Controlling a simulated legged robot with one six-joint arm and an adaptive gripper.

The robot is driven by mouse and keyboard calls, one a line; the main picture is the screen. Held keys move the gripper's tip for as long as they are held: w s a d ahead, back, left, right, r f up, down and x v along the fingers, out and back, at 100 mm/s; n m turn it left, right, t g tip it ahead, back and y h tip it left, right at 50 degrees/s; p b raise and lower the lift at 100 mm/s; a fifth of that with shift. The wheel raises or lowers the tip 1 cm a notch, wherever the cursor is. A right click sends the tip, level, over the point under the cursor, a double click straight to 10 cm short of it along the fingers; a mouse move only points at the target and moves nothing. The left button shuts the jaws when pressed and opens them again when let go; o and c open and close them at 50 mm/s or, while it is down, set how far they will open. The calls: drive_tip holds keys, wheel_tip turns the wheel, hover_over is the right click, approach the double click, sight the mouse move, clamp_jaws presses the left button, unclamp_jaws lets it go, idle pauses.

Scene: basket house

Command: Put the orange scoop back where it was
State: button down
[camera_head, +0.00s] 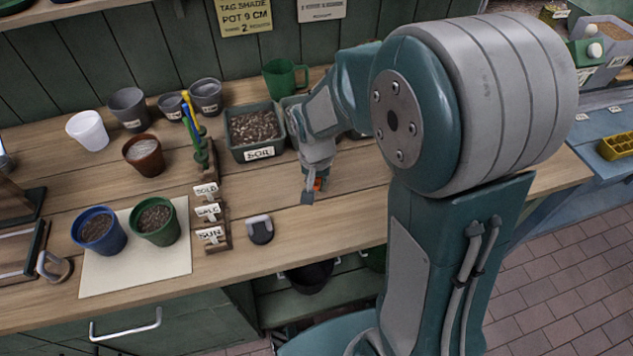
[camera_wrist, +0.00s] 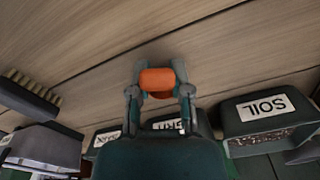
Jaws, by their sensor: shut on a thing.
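The orange scoop (camera_wrist: 157,80) is between the two fingers of my gripper (camera_wrist: 158,92) in the wrist view, with bare bench planks around it. My gripper is shut on it. In the head view a small orange part of the scoop (camera_head: 318,184) shows at my gripper (camera_head: 312,190), low over the bench in front of the bins. The rest of the scoop is hidden by the fingers and arm. I cannot tell whether the scoop touches the bench.
The soil bin (camera_head: 254,131) stands left of my gripper; more labelled bins (camera_wrist: 166,127) show in the wrist view, partly hidden. A brush (camera_wrist: 31,98) is at the wrist view's left. A dark tool with a light handle (camera_head: 260,229) and a label rack (camera_head: 211,215) lie front left.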

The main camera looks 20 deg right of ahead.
sight(316, 183)
drive_tip(key=c, duration=0.6)
unclamp_jaws()
drive_tip(key=shift+f, duration=0.15)
drive_tip(key=shift+o, duration=0.2)
wheel_tip(316, 183, up, 12)
drive_tip(key=s+d+r+n+t, duration=0.1)
drive_tip(key=s+r+n+t, duration=0.1)
drive_tip(key=s, duration=0.5)
drive_tip(key=s+d+r+n+t, duration=0.1)
drive_tip(key=s+r+n+t, duration=0.1)
drive_tip(key=s, duration=0.6)
wheel_tip(316, 183, up, 3)
drive_tip(key=shift+s+d+f+t, duration=0.15)
drive_tip(key=shift+s+f+t, duration=0.1)
drive_tip(key=shift+t, duration=0.25)
